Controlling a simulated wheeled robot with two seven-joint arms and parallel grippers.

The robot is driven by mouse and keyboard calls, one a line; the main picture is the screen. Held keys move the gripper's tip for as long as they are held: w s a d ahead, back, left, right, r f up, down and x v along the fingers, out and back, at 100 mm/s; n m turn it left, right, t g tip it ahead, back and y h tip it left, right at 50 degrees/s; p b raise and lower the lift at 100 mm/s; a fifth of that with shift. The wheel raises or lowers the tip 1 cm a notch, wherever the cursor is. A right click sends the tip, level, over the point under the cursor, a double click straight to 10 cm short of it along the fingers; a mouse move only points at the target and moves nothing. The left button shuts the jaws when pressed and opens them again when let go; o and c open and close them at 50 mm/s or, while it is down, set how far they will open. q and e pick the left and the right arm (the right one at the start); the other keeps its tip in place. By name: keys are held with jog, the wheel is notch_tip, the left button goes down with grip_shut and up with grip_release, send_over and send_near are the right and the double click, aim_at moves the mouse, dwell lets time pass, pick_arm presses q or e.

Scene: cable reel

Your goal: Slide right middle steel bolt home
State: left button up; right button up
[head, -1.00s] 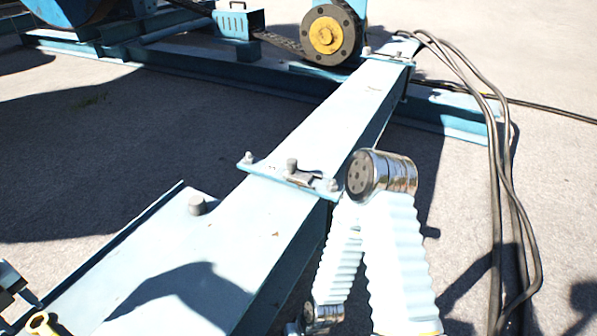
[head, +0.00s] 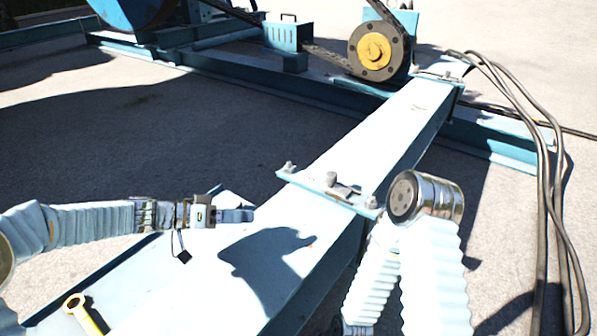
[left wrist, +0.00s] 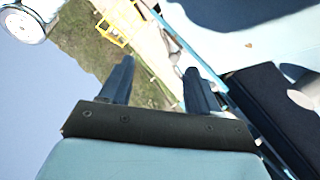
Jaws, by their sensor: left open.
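A steel bolt (head: 332,179) with an upright knob and short dark bar sits at the middle of the cross plate (head: 312,183) on the pale blue beam (head: 310,240). Smaller bolt heads stand at the plate's left end (head: 288,167) and right end (head: 371,203). My left gripper (head: 245,215) is over the beam's near left part, left of and nearer than the plate, apart from the middle bolt. Its two fingers (left wrist: 158,72) are open and empty in the left wrist view. My right arm stands right of the plate; its gripper is out of view.
A yellow-handled ring piece (head: 80,308) lies at the lower left. A black-rimmed wheel with a yellow hub (head: 375,51) stands at the beam's far end. Dark cables (head: 545,180) hang at the right. Open concrete lies left of the beam.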

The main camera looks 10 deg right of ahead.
pick_arm(q)
jog(key=w+d+r+n+t+h, duration=0.2)
jog(key=w+d+n+t+h, duration=0.1)
jog(key=d+n, duration=0.7)
jog(key=w+d+f+n+t+y, duration=0.1)
jog(key=d+f+n+t, duration=0.1)
jog(key=n, duration=0.6)
jog(key=w+d+f+n+t+y, duration=0.1)
jog(key=d+n+t, duration=0.2)
jog(key=n, duration=0.5)
jog(key=w+d+f+n+t+y, duration=0.1)
jog(key=d+n, duration=0.3)
jog(key=n, duration=0.5)
jog(key=shift+w+f+t+y, duration=0.2)
jog(key=shift+f+t, duration=0.15)
jog(key=shift+f, duration=0.1)
jog(key=shift+w+f+t+y, duration=0.15)
jog(key=shift+f+t+y, duration=0.05)
jog(key=shift+f+t, duration=0.2)
jog(key=shift+w+d, duration=0.2)
jog(key=shift+d, duration=0.05)
jog(key=b+x, duration=0.1)
jog(key=x, duration=1.2)
jog(key=shift+b, duration=0.3)
jog(key=shift+c, duration=0.2)
grip_shut()
